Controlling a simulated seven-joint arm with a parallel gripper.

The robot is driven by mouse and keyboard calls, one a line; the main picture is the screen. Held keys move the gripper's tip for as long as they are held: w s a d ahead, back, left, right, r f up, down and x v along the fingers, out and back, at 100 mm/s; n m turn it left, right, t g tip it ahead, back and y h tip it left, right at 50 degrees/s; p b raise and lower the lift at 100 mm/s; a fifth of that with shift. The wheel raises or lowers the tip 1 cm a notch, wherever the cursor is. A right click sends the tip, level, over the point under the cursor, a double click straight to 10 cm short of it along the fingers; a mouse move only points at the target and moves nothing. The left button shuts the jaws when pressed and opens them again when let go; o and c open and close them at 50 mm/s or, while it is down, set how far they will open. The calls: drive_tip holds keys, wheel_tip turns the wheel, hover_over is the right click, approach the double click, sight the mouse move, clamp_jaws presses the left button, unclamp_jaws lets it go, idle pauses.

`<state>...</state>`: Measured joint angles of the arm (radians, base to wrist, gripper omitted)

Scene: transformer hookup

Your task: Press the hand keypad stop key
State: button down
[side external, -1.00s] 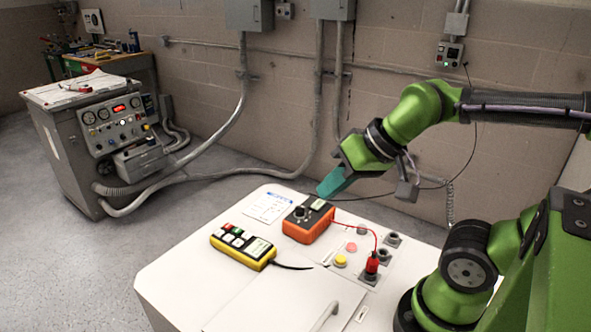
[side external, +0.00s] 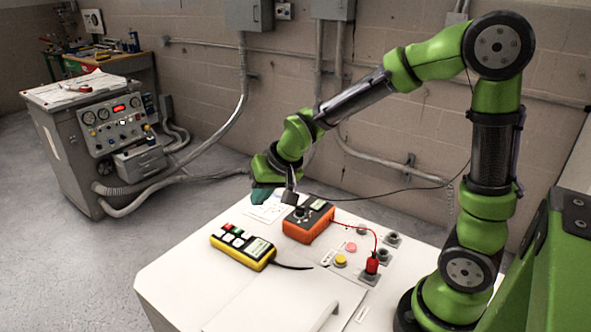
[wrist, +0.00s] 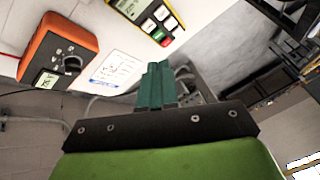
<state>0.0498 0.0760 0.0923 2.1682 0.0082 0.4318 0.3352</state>
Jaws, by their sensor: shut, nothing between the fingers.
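The yellow hand keypad (side external: 243,250) lies on the white cabinet top, left of the orange meter. It has a display and several keys, among them a red key (side external: 226,226) and a green key (side external: 238,231). In the wrist view the keypad (wrist: 150,18) is at the top, partly cut off, with its red key (wrist: 170,25) and green key (wrist: 161,36) showing. My gripper (side external: 262,196) is at the back left edge of the cabinet top, behind the keypad and apart from it. Its teal fingers (wrist: 155,80) are together and empty.
The orange meter (side external: 306,228) stands right of the keypad, with a red lead to a red plug (side external: 372,262). A printed sheet (side external: 268,208) lies behind the keypad. Yellow and pink buttons and sockets are on the right. The cabinet front left (side external: 180,270) is clear.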

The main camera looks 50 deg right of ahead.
drive_tip(key=w+f+t, duration=0.1)
drive_tip(key=w+f, duration=0.2)
drive_tip(key=w, duration=0.3)
wheel_tip(320, 180, up, 3)
drive_tip(key=m+t, duration=0.2)
hover_over(232, 226)
drive_tip(key=shift+a+f, duration=0.1)
drive_tip(key=shift+f, duration=0.1)
drive_tip(key=shift+f, duration=4.4)
drive_tip(key=shift+f, duration=0.15)
drive_tip(key=shift+f, duration=0.3)
